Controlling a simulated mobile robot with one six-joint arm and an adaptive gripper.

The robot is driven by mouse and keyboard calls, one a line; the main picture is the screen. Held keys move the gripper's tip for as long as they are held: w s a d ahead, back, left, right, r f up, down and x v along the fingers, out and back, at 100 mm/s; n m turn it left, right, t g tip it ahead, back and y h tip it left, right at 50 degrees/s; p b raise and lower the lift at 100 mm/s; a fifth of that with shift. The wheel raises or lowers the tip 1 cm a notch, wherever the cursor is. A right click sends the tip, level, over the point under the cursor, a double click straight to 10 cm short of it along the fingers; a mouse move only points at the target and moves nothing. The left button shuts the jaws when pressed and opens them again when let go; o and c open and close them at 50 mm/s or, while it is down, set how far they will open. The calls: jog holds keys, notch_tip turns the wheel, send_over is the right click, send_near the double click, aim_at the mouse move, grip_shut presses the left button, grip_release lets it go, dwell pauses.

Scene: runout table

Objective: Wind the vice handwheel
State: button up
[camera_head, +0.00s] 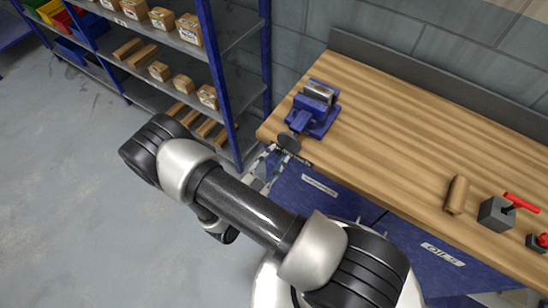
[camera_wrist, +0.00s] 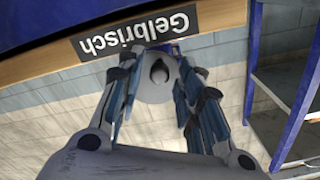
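A blue vice (camera_head: 313,112) with grey jaws stands at the near left corner of the wooden bench. Its dark grey round handwheel (camera_head: 289,142) faces out over the bench's front edge. In the wrist view the handwheel (camera_wrist: 157,82) shows as a grey disc with a dark hub, between my fingers. My gripper (camera_head: 284,158) is at the handwheel, with its fingers spread on either side. In the wrist view my gripper (camera_wrist: 161,72) looks open, and small gaps seem to show beside the rim. I cannot tell whether a fingertip touches it.
The wooden bench (camera_head: 400,135) has blue fronts below. A wooden cylinder (camera_head: 457,194) and a dark block with a red handle (camera_head: 495,213) lie to the right. A blue shelf rack (camera_head: 232,90) with boxes stands close on the left. Grey floor (camera_head: 80,200) is free at left.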

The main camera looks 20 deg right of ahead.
jog(key=m+b, duration=0.1)
jog(key=m, duration=0.6)
jog(key=m+b, duration=0.1)
jog(key=m, duration=0.5)
jog(key=shift+m, duration=0.3)
jog(key=m+b, duration=0.1)
jog(key=m, duration=0.4)
jog(key=m+b, duration=0.1)
jog(key=m, duration=0.5)
jog(key=shift+m+b, duration=0.3)
jog(key=shift+b, duration=0.1)
jog(key=shift+c, duration=0.2)
grip_shut()
